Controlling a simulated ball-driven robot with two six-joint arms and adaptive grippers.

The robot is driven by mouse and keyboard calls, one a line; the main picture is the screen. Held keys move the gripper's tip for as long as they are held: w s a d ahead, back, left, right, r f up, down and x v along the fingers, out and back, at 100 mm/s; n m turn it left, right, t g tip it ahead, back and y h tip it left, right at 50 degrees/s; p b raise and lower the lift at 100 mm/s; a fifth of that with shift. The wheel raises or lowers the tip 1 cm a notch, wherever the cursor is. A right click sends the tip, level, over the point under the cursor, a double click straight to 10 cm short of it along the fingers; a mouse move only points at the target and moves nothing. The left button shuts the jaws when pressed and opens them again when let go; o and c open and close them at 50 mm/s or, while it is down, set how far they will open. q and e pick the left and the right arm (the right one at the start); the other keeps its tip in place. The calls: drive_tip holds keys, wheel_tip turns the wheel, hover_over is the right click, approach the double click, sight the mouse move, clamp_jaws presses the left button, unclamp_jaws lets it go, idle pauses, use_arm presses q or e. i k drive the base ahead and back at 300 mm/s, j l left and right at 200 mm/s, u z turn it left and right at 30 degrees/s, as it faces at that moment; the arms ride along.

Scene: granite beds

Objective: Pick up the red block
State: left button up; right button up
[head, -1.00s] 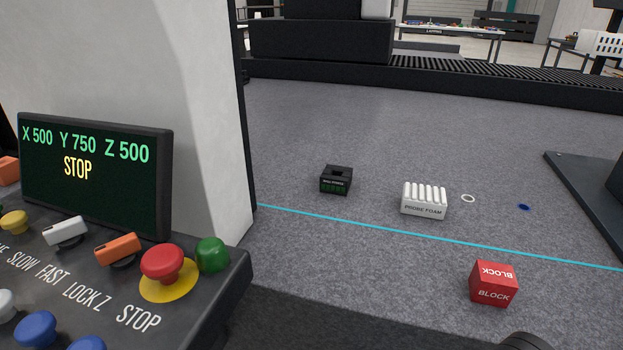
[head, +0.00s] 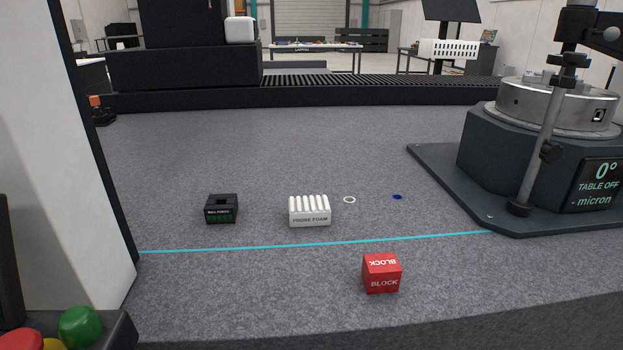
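The red block (head: 381,274) sits upright on the grey granite bed (head: 240,295), near its front edge and right of the picture's middle. White BLOCK lettering shows on its top and front faces. Nothing touches it. Neither of my grippers shows in the head view.
A cyan line (head: 300,245) runs behind the block. Beyond it stand a small black box (head: 221,209) and the white probe foam (head: 309,211), with a white ring (head: 349,200) and a blue disc (head: 397,197). A rotary table (head: 540,150) stands right, a pale column (head: 65,150) left.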

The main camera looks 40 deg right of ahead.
sight(382, 274)
drive_tip(key=z, duration=1.8)
drive_tip(key=k+j+u, duration=0.1)
drive_tip(key=j+u, duration=0.15)
drive_tip(key=u, duration=0.15)
